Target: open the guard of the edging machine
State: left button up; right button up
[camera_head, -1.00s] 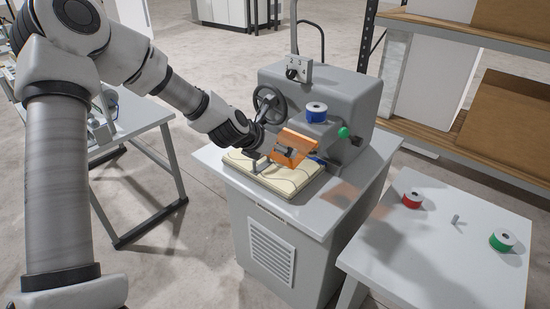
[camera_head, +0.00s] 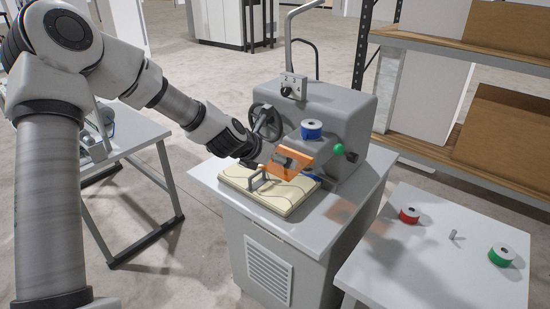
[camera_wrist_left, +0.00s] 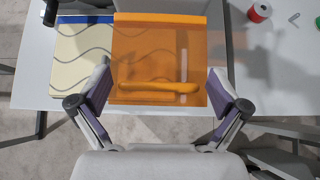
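The edging machine (camera_head: 347,118) is a grey unit on a cabinet. Its guard (camera_head: 277,152) is an orange, see-through panel that stands tilted at the machine's front, above the cream quilted pad. In the left wrist view the guard (camera_wrist_left: 150,50) fills the middle, with an orange handle bar (camera_wrist_left: 160,87) along its near edge. My left gripper (camera_head: 283,160) is at the guard. In the left wrist view its fingers (camera_wrist_left: 160,95) are spread wide, one on each side of the handle bar. Contact with the bar cannot be told. My right gripper is not in view.
A blue spool (camera_head: 311,130), a green knob (camera_head: 338,149) and a handwheel (camera_head: 266,121) are close to the guard. A side table (camera_head: 420,265) at right holds a red spool (camera_head: 409,214) and a green spool (camera_head: 501,254). Shelving stands behind at right.

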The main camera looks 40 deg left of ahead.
pick_arm(q)
jog(key=shift+f, duration=0.1)
jog(key=v, duration=0.7)
jog(key=shift+s, duration=0.15)
dwell(0.3)
